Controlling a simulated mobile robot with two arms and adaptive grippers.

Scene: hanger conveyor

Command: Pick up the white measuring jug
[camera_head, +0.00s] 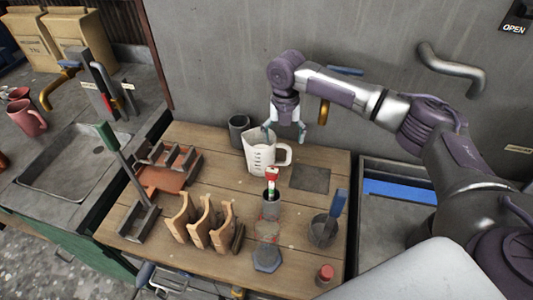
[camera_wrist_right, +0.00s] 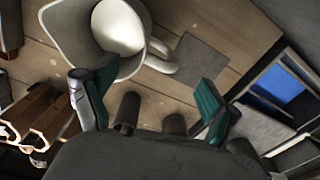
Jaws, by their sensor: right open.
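The white measuring jug (camera_head: 256,158) stands upright on the wooden table, its handle toward the right. In the right wrist view the jug (camera_wrist_right: 68,28) fills the upper left, with its opening and handle showing. My right gripper (camera_head: 284,131) is above the jug's back rim and handle side, fingers pointing down. In the wrist view the right gripper (camera_wrist_right: 150,100) has its two teal pads wide apart with nothing between them. One finger appears close to the jug's rim; I cannot tell whether they touch. My left gripper is not in view.
A dark cup (camera_head: 238,129) stands just behind the jug. A dark square mat (camera_head: 310,179) lies to its right. The grey wall is behind.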

